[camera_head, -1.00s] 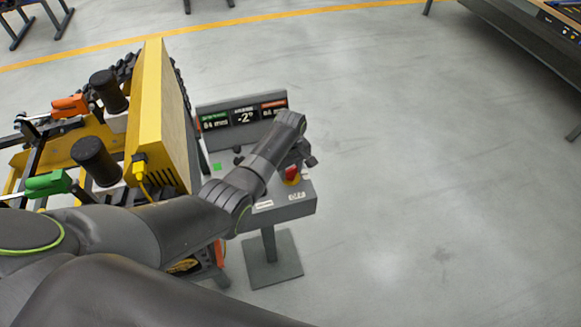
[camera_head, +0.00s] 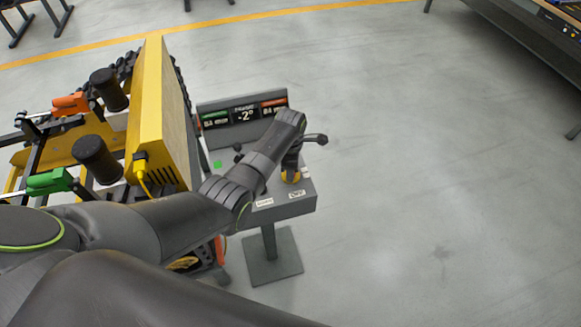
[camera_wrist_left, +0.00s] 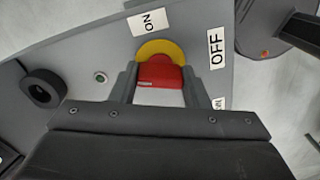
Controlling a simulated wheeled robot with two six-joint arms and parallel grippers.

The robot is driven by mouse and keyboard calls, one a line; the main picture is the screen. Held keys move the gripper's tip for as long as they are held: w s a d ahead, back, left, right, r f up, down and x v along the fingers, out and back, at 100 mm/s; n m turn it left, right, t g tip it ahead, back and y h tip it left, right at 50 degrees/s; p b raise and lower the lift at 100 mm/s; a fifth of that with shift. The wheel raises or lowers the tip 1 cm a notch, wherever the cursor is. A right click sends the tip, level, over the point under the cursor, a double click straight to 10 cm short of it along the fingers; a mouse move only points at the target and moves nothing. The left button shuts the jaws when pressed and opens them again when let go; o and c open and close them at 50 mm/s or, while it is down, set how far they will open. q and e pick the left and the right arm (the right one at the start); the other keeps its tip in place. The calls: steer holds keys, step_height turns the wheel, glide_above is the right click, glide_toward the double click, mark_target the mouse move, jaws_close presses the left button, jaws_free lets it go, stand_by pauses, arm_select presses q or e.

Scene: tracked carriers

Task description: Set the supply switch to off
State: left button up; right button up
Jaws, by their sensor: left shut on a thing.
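The supply switch is a red handle (camera_wrist_left: 160,72) on a yellow round plate (camera_wrist_left: 160,48), set in a grey control box (camera_head: 285,208). In the head view its yellow plate (camera_head: 291,177) shows under my wrist, and the red handle is mostly hidden. My left gripper (camera_wrist_left: 159,82) is shut on the red handle, one finger on each side. It also shows from above in the head view (camera_head: 293,164). A white ON label (camera_wrist_left: 150,21) lies above the plate and an OFF label (camera_wrist_left: 215,48) to its right. My right gripper is not in view.
A display panel (camera_head: 243,112) stands at the back of the box. A yellow-framed carrier (camera_head: 150,110) with green (camera_head: 48,182) and orange (camera_head: 70,103) handles stands close on the left. A dark round knob (camera_wrist_left: 43,87) lies left of the switch. The floor to the right is clear.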

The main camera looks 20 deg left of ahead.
arm_select(q)
steer(key=shift+r+n, duration=0.1)
steer(key=shift+n, duration=1.8)
steer(key=shift+w, duration=0.1)
steer(key=o, duration=1)
